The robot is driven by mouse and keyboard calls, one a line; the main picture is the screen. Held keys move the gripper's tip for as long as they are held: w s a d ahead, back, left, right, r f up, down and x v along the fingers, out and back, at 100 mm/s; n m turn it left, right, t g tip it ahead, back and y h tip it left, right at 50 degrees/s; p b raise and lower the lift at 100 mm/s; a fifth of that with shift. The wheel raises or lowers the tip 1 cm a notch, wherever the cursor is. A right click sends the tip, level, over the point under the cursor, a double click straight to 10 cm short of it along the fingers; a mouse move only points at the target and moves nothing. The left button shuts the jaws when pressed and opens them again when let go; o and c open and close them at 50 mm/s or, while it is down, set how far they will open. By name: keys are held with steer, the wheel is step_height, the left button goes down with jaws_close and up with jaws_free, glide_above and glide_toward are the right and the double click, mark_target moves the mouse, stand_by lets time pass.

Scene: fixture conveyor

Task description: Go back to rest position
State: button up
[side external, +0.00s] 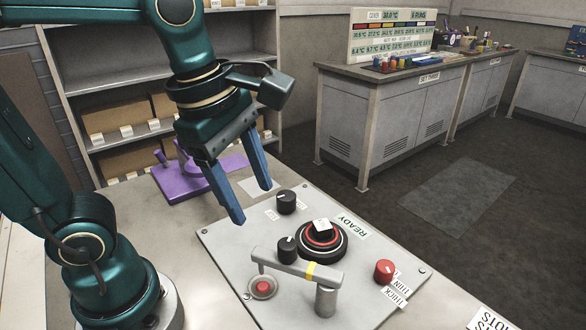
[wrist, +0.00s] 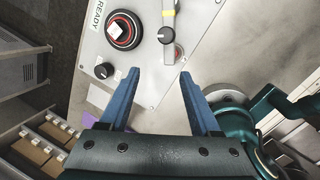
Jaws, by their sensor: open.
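My gripper (side external: 252,188) is open and empty, with its two blue fingers spread above the back left edge of a grey control panel (side external: 222,258). In the wrist view my gripper (wrist: 156,90) shows both fingers apart with nothing between them. The panel carries a round black dial with a red ring (side external: 322,240), two black knobs, a red knob (side external: 384,270), a red button (side external: 263,287) and a grey lever bar (side external: 285,262) with a yellow band. A white square piece (side external: 321,224) sits on top of the round dial. The fingers touch none of these.
A purple stand (side external: 200,178) is on the table behind my gripper, near a white card (side external: 258,186). Shelves with cardboard boxes (side external: 115,117) stand at the back left. Grey cabinets (side external: 390,115) are at the back right, with open floor before them.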

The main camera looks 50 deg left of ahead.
steer(key=s+f+m+t, duration=0.1)
steer(key=m, duration=0.6)
steer(key=s+a+f+m+t, duration=0.1)
steer(key=m, duration=0.7)
steer(key=s+a+f+m, duration=0.1)
steer(key=m, duration=0.6)
steer(key=shift+a+t, duration=0.1)
steer(key=shift+t, duration=0.3)
